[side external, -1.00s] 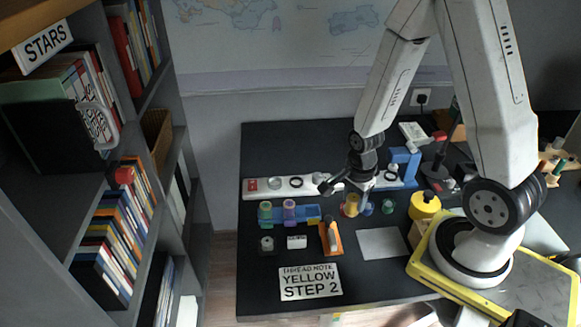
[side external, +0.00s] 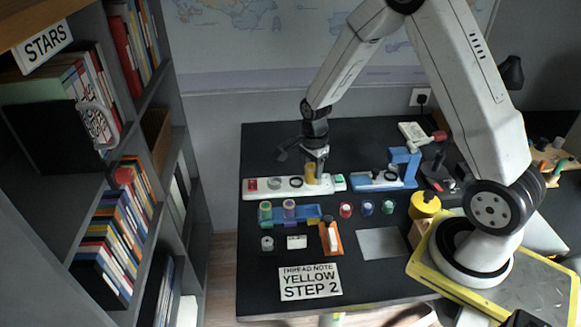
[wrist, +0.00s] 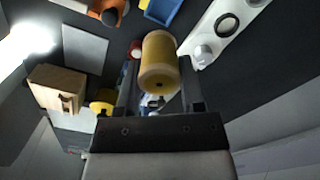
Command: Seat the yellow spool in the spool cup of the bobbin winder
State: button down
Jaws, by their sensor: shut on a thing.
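The yellow spool (side external: 310,174) is upright between the fingers of my gripper (side external: 314,160), over the right part of a long white base (side external: 262,193) with dark rings and red and green ends. Whether it touches the base I cannot tell. In the wrist view the yellow spool (wrist: 159,65) fills the gap between the fingers of my gripper (wrist: 159,82), with the white base (wrist: 213,28) beyond it to the right. A blue-and-white unit with a blue upright (side external: 404,163) stands right of the white base. Which part is the spool cup I cannot make out.
Red (side external: 346,210), blue (side external: 367,208) and green (side external: 388,207) spools stand in front. A blue rack (side external: 306,213) holds green and purple spools. An orange holder (side external: 331,238), a "YELLOW STEP 2" card (side external: 310,282) and a grey sheet (side external: 382,244) lie nearer the front.

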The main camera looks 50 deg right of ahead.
jog(key=shift+w+r, duration=0.2)
jog(key=shift+w, duration=0.8)
jog(key=shift+w, duration=0.1)
jog(key=w+f, duration=0.2)
jog(key=w, duration=0.2)
jog(key=w+d+f, duration=0.1)
jog(key=w+f, duration=0.2)
jog(key=w, duration=0.1)
jog(key=w+d+f, duration=0.1)
jog(key=w+f, duration=0.2)
jog(key=w, duration=0.1)
jog(key=shift+w+d+f, duration=0.1)
jog(key=shift+d+f, duration=0.1)
jog(key=shift+w+f, duration=0.45)
jog(key=shift+f, duration=0.1)
jog(key=shift+d, duration=0.1)
